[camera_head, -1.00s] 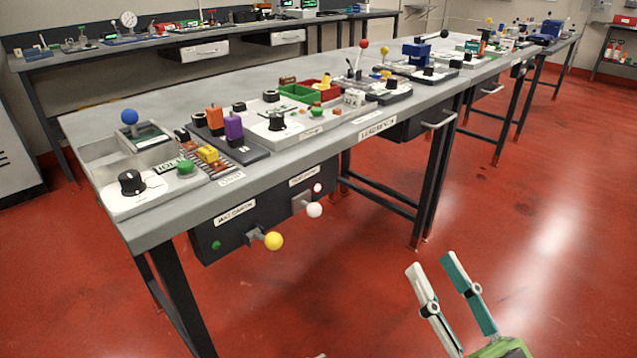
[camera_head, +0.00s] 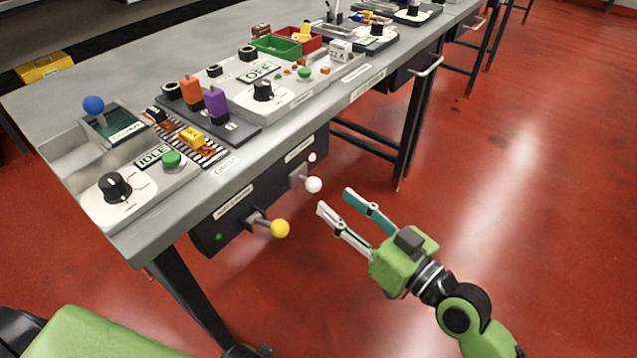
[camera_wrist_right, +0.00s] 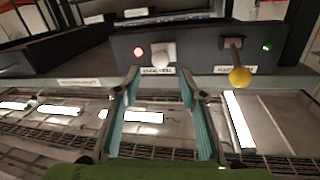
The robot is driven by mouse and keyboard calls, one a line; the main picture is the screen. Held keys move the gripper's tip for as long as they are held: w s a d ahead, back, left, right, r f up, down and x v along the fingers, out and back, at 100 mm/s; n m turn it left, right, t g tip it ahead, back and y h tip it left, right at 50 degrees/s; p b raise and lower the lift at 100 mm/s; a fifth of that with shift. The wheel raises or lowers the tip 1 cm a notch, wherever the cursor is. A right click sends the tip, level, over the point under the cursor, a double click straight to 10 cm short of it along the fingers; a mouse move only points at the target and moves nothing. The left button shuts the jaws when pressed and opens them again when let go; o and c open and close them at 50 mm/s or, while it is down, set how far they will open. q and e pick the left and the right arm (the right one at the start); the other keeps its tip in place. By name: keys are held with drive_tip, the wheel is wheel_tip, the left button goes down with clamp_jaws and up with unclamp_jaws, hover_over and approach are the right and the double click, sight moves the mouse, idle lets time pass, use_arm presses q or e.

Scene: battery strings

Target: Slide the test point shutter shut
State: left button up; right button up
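A dark box (camera_head: 268,198) hangs under the front edge of the bench. It carries a white-knobbed lever (camera_head: 313,185) beside a red light and a yellow-ball lever (camera_head: 280,229) beside a green light. Their labels are too small to read surely, so I cannot tell which part is the test point shutter. My right gripper (camera_head: 336,200) is open and empty, just in front of the white knob and apart from it. In the right wrist view the white knob (camera_wrist_right: 165,54) shows beyond the spread fingers (camera_wrist_right: 160,85), with the yellow ball (camera_wrist_right: 239,77) at the right. My left gripper is not seen.
The bench top (camera_head: 60,110) holds a black dial (camera_head: 115,187), a green button (camera_head: 171,158), orange and purple plugs (camera_head: 215,103) and a green bin (camera_head: 277,46). A bench leg (camera_head: 190,300) stands left below the box. Red floor (camera_head: 520,200) is open at the right.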

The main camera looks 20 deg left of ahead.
sight(319, 188)
drive_tip(key=x, duration=0.6)
drive_tip(key=shift+w+a, duration=0.15)
drive_tip(key=shift+a, duration=0.1)
clamp_jaws()
